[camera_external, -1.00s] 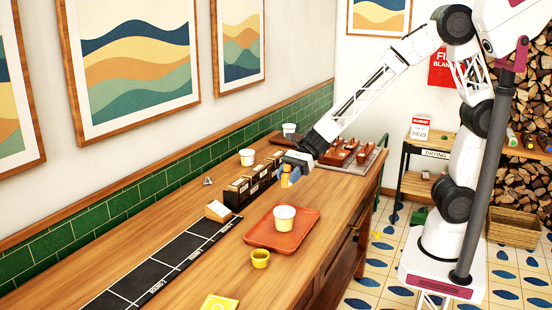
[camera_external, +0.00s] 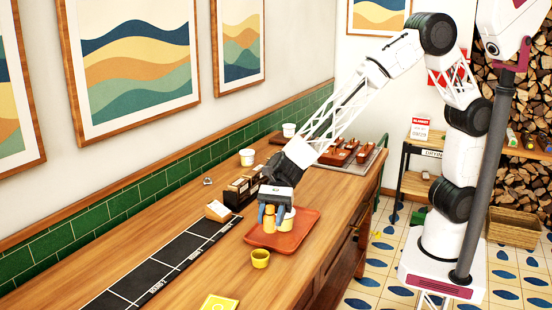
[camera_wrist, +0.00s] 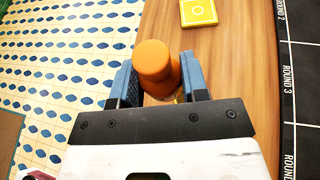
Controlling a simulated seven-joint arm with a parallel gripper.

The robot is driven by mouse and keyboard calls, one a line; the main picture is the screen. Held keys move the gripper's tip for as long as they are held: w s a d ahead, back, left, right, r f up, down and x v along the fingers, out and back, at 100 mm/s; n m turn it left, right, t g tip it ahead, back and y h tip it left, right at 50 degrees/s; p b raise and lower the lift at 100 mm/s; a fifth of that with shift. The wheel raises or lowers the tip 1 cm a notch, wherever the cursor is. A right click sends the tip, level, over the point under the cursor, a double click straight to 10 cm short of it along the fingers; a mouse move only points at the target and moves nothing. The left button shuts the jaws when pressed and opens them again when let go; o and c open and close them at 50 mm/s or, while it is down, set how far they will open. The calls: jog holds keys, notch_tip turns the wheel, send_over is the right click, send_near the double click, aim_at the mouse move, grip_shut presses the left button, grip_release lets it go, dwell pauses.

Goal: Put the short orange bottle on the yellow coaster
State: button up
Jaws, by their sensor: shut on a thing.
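The short orange bottle (camera_external: 269,219) is held between the blue fingers of my gripper (camera_external: 271,213), in front of the white cup on the red tray in the external view. The orange bottle (camera_wrist: 154,66) also shows in the wrist view, cap toward the camera, between the fingertips of my gripper (camera_wrist: 157,80). The yellow coaster (camera_external: 220,303) lies flat on the counter at the bottom edge of the external view, nearer the camera than the gripper. It shows whole, with a pale ring mark, at the top of the wrist view (camera_wrist: 198,12).
A red tray (camera_external: 303,235) with a white cup (camera_external: 288,218) stands beside my gripper. A yellow cup (camera_external: 260,258) stands between tray and coaster. A black mat with marked rows (camera_external: 165,262), a small wooden block (camera_external: 217,210) and a dark divided box (camera_external: 243,188) lie to the left.

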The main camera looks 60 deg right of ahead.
jog(key=s+a+f+n+g, duration=0.1)
jog(key=s+a+n+g, duration=0.1)
jog(key=s+a, duration=0.6)
jog(key=shift+h, duration=0.3)
jog(key=f, duration=0.1)
jog(key=w+a+f, duration=0.1)
jog(key=f, duration=0.1)
jog(key=w+f, duration=0.1)
jog(key=f, duration=0.1)
jog(key=shift+w+a, duration=0.15)
jog(key=shift+a, duration=0.05)
send_over(218, 307)
jog(key=shift+f, duration=0.75)
jog(key=shift+f, duration=1.75)
jog(key=shift+f, duration=0.2)
jog(key=o, duration=1)
jog(key=shift+c, duration=0.2)
